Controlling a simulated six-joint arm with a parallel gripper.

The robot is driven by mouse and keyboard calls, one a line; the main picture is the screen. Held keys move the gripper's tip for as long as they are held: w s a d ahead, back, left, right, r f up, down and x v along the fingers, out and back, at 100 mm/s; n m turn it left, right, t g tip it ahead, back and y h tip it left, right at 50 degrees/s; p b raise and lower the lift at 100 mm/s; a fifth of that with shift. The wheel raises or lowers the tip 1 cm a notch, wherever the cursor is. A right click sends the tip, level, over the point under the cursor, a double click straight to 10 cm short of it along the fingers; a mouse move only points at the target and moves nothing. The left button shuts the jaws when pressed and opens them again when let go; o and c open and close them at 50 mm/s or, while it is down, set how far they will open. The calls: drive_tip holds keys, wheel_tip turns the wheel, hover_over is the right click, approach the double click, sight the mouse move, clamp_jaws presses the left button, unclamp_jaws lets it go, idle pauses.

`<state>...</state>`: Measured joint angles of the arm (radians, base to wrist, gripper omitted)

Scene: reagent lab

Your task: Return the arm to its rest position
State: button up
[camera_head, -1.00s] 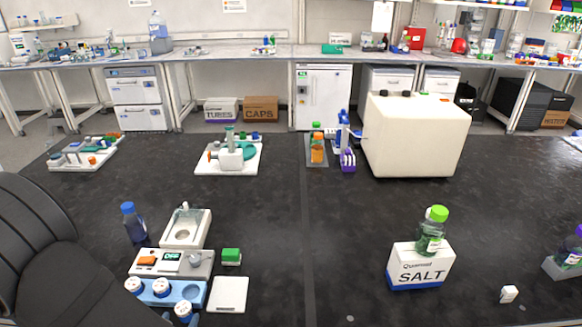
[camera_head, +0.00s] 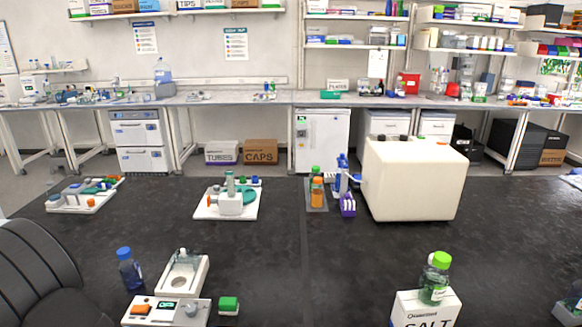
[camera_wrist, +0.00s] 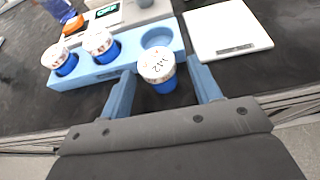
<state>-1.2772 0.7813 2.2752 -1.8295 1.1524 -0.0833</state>
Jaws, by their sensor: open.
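My gripper (camera_wrist: 160,68) shows in the wrist view, with its two blue fingers spread apart. A white-capped blue vial (camera_wrist: 157,70) with writing on its lid is between the fingers, with a visible gap on each side. It is in front of a light blue rack (camera_wrist: 110,72) that has an empty round hole. Two similar vials, one at the left (camera_wrist: 60,58) and one nearer the middle (camera_wrist: 102,46), sit in the rack. My gripper is outside the head view.
A white flat pad (camera_wrist: 226,35) lies right of the rack. In the head view, a blue bottle (camera_head: 129,272), an instrument (camera_head: 168,312) and a green-lidded block (camera_head: 228,305) are at the front left. A salt box (camera_head: 425,308) stands front right.

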drive_tip(key=v, duration=1.1)
drive_tip(key=x, duration=1.2)
drive_tip(key=shift+f, duration=0.2)
wheel_tip(320, 180, up, 2)
drive_tip(key=shift+r, duration=1.3)
drive_tip(key=w+d+r+h, duration=0.1)
drive_tip(key=w+d+r, duration=0.5)
drive_tip(key=d, duration=0.5)
drive_tip(key=shift+d+r+m, duration=0.2)
drive_tip(key=shift+r+m, duration=0.2)
drive_tip(key=shift+r, duration=0.25)
drive_tip(key=shift+o, duration=0.3)
